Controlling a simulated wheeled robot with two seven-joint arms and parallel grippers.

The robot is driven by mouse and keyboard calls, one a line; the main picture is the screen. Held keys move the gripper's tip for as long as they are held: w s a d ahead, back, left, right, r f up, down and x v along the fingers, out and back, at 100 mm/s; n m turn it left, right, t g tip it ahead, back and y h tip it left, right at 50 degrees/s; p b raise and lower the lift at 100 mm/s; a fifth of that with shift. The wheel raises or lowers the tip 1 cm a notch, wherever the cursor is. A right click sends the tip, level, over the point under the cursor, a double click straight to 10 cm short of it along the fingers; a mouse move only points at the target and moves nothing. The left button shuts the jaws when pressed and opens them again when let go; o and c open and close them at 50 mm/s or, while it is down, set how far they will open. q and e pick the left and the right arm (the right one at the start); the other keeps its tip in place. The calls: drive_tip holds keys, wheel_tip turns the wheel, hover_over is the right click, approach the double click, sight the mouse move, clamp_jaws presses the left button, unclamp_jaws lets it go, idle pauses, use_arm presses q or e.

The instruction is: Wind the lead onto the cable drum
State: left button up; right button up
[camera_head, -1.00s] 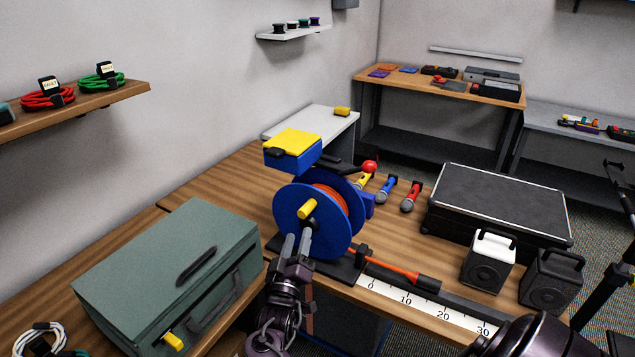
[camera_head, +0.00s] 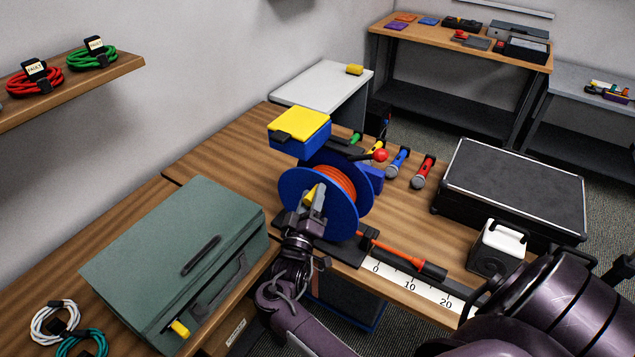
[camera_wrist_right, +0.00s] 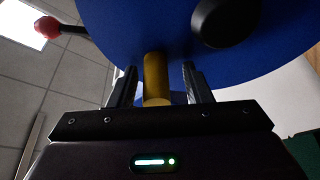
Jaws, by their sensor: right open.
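The blue cable drum (camera_head: 291,187) stands upright on the bench with orange-red lead (camera_head: 336,178) on its core. A straight orange length of lead (camera_head: 385,245) runs from the drum's base to a black end piece along the scale. The yellow crank handle (camera_head: 309,196) juts from the drum's near flange. My right gripper (camera_head: 316,199) is at this handle. In the right wrist view the handle (camera_wrist_right: 156,78) stands between the two open fingers, with visible gaps on both sides. The blue flange (camera_wrist_right: 150,22) fills the view behind it. My left gripper is not in view.
A green-grey case (camera_head: 160,250) stands left of the drum. A yellow-topped blue box (camera_head: 300,122) and a red-knobbed lever (camera_head: 380,155) are behind the drum. Several microphones (camera_head: 397,163), a black case (camera_head: 510,190) and a white speaker (camera_head: 497,247) stand to the right. A white scale (camera_head: 410,286) lies along the front edge.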

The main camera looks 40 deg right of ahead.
drive_tip(key=shift+w+d, duration=0.1)
drive_tip(key=shift+d, duration=0.1)
drive_tip(key=shift+r, duration=0.15)
drive_tip(key=shift+s+a+r, duration=0.15)
drive_tip(key=shift+s+a, duration=0.05)
drive_tip(key=shift+a, duration=0.15)
drive_tip(key=shift+c, duration=1.6)
clamp_jaws()
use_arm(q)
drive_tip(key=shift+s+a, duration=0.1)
use_arm(e)
drive_tip(key=shift+d, duration=0.1)
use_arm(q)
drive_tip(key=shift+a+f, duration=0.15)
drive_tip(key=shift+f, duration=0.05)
